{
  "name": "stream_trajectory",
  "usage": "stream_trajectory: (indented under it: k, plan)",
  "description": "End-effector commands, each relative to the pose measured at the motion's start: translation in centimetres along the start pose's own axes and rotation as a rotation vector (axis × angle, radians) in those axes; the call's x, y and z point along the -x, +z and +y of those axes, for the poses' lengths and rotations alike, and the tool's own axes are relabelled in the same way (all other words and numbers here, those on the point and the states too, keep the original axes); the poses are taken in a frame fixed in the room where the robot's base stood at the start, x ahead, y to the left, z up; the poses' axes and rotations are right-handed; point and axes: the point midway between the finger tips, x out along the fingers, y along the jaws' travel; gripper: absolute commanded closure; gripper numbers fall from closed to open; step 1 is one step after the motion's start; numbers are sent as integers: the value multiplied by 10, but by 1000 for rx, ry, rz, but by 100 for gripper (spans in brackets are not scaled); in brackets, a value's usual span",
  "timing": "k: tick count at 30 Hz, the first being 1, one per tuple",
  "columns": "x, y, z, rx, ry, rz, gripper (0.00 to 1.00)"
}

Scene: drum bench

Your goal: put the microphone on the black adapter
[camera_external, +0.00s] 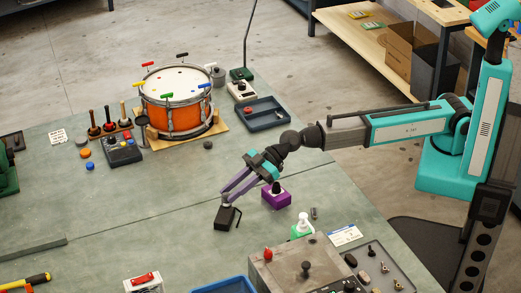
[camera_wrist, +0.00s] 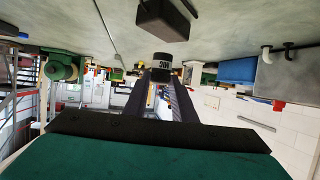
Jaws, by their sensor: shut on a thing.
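My gripper (camera_external: 227,197) has long purple fingers and reaches down to the left over the bench. In the wrist view, its fingers (camera_wrist: 162,76) are shut on the microphone (camera_wrist: 162,61), a short dark cylinder with a pale lettered band. In the outside view the microphone is small and mostly hidden at the fingertips. The black adapter (camera_external: 226,218), a dark block, stands on the bench just below the fingertips. The adapter also shows beyond the microphone in the wrist view (camera_wrist: 165,20), with a visible gap between them there. The outside view does not show the exact height between them.
A purple block with a dark knob (camera_external: 276,198) stands right of the adapter. A green block with a white top (camera_external: 302,229) is nearer. A grey box (camera_external: 300,266) fills the front right. An orange drum (camera_external: 178,108) stands farther back. The bench left of the adapter is clear.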

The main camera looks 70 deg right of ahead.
Motion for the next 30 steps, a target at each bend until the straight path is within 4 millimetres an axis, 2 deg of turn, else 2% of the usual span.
stream_trajectory:
  k: [12, 29, 30]
  plan:
    - [-11, 28, 0, -1, 2, 0, 98]
    - [-14, 34, 0, 0, 1, 0, 98]
    - [-13, 33, 0, 0, 1, 0, 69]
